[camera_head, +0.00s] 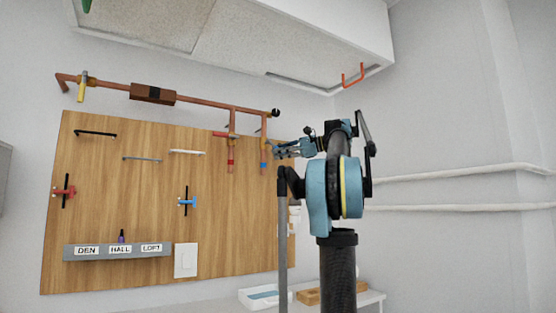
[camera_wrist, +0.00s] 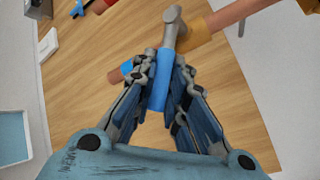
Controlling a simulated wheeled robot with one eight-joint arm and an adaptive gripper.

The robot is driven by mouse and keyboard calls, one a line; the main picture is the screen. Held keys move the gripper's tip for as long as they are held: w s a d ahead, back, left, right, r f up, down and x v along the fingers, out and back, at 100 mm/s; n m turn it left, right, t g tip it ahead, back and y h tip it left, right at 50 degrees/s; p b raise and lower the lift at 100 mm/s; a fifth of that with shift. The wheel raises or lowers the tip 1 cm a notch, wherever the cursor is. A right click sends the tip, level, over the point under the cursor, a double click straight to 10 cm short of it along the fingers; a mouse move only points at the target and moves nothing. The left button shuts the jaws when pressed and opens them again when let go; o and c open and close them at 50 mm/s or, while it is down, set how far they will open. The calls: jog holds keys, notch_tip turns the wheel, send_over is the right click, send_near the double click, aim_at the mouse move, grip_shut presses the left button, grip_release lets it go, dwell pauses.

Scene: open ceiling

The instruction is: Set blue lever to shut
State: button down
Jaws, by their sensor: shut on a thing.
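The blue lever (camera_wrist: 161,78) is a blue-sleeved handle with a grey metal end. In the wrist view it lies between the fingers of my gripper (camera_wrist: 160,92), which is shut on it. The lever runs at a steep angle across its copper pipe (camera_wrist: 235,12), beside a brass valve body (camera_wrist: 196,34). A blue band (camera_wrist: 127,68) marks the pipe's lower end. In the head view that pipe (camera_head: 263,153) hangs at the right of the wooden board, with my gripper (camera_head: 273,147) against it from the right. The lever itself is hard to make out there.
A neighbouring pipe with a red band (camera_head: 231,163) hangs just left. A yellow lever (camera_head: 83,86) is at the far left of the pipework. The wooden board (camera_head: 130,200) carries handles, a labelled box (camera_head: 117,251) and a white switch (camera_head: 186,260). A blue-bottomed tray (camera_head: 264,296) sits below.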

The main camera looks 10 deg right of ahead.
jog(key=r+n+h, duration=0.2)
jog(key=shift+w+d+h, duration=0.2)
jog(key=shift+d+h, duration=0.1)
jog(key=shift+d, duration=0.1)
jog(key=shift+r+n+h, duration=0.7)
jog(key=shift+n+h, duration=0.1)
jog(key=shift+h, duration=0.2)
jog(key=c, duration=1.6)
grip_release()
jog(key=shift+d, duration=0.1)
jog(key=v, duration=0.7)
jog(key=shift+d+r, duration=0.1)
jog(key=shift+r, duration=0.05)
